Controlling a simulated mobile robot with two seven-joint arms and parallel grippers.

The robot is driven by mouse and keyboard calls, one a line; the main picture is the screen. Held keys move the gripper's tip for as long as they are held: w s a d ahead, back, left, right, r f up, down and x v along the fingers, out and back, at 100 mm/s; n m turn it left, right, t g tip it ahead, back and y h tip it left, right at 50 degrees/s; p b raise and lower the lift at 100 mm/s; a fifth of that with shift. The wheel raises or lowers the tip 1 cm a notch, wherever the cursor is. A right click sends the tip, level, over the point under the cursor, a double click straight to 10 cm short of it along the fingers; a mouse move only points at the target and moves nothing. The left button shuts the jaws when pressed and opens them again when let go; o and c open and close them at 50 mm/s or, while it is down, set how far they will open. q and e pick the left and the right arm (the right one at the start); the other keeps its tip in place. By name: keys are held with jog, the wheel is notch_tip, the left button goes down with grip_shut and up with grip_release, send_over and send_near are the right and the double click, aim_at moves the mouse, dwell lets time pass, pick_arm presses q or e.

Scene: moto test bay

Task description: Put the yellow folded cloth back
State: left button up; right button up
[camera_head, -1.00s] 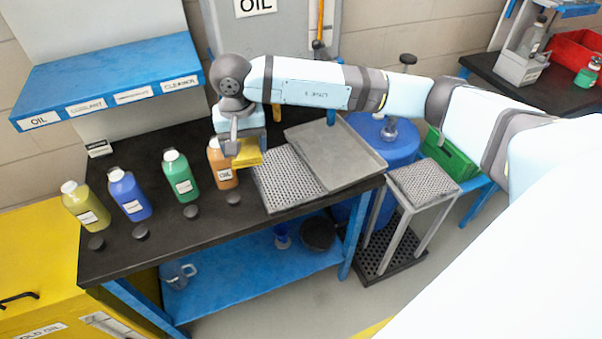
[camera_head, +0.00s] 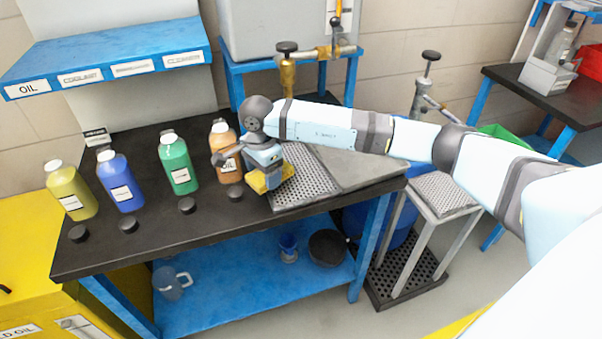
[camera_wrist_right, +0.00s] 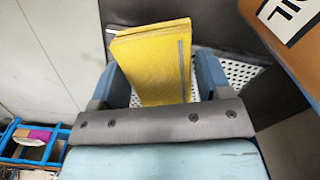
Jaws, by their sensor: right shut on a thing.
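The yellow folded cloth (camera_head: 262,184) is in my right gripper (camera_head: 267,172), just right of the orange oil bottle (camera_head: 222,140) and by the left edge of the perforated metal tray (camera_head: 305,190). In the right wrist view the cloth (camera_wrist_right: 150,62) stands between the two blue fingers of the right gripper (camera_wrist_right: 158,80), which are shut on it. Perforated metal shows behind it. I cannot tell whether the cloth touches the tray or the bench. My left gripper is not in view.
Yellow (camera_head: 72,192), blue (camera_head: 121,184) and green (camera_head: 178,166) bottles stand in a row on the black bench (camera_head: 150,222), with loose black caps before them. A blue shelf (camera_head: 110,58) hangs above. A flat grey tray (camera_head: 360,168) lies right of the perforated one.

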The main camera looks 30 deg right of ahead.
send_over(300, 183)
jog(key=shift+p, duration=0.4)
notch_tip(300, 183, down, 4)
jog(key=shift+r, duration=0.2)
jog(key=shift+f, duration=0.2)
jog(key=o, duration=1)
jog(key=shift+r, duration=0.1)
jog(key=shift+r, duration=0.1)
